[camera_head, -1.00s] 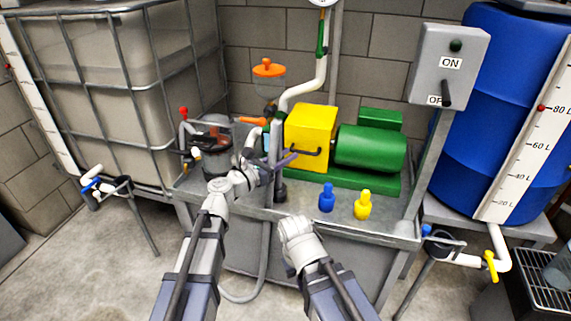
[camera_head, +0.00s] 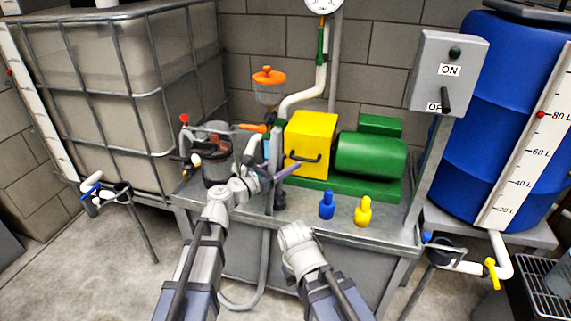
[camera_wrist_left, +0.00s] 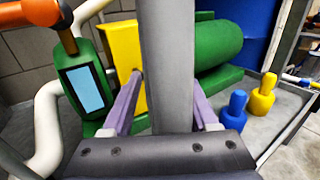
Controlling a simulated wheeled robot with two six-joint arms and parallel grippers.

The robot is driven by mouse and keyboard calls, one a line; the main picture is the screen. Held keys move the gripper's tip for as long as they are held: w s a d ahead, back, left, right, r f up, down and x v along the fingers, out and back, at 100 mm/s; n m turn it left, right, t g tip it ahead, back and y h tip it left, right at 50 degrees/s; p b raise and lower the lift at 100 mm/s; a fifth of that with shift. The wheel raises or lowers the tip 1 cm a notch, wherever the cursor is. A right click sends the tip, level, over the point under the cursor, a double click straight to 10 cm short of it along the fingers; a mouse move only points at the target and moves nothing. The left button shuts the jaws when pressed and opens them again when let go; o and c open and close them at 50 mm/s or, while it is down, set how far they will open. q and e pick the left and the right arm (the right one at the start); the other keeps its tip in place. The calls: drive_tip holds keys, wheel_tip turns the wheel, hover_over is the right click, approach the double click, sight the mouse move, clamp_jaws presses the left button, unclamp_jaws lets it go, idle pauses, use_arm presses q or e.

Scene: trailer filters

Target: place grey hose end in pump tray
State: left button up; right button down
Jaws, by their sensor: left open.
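The grey hose (camera_head: 264,262) hangs down in front of the metal pump tray (camera_head: 392,222) and curves near the floor. A grey upright length runs above it past my left gripper; I cannot tell whether it is the hose end or a post. My left gripper (camera_head: 277,172), with purple fingers, is open over the tray's front left part. In the left wrist view, a broad grey bar (camera_wrist_left: 168,60) stands between the open fingers, with gaps on both sides. My right arm reaches in at bottom centre; its gripper is not visible.
On the tray stand a green motor (camera_head: 370,153), a yellow housing (camera_head: 310,140), a blue bottle (camera_head: 326,206) and a yellow bottle (camera_head: 363,212). A green meter (camera_wrist_left: 85,88) is left of my fingers. A switch box (camera_head: 447,72) stands right.

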use_arm(q)
drive_tip(key=v, duration=1.2)
idle(1.1)
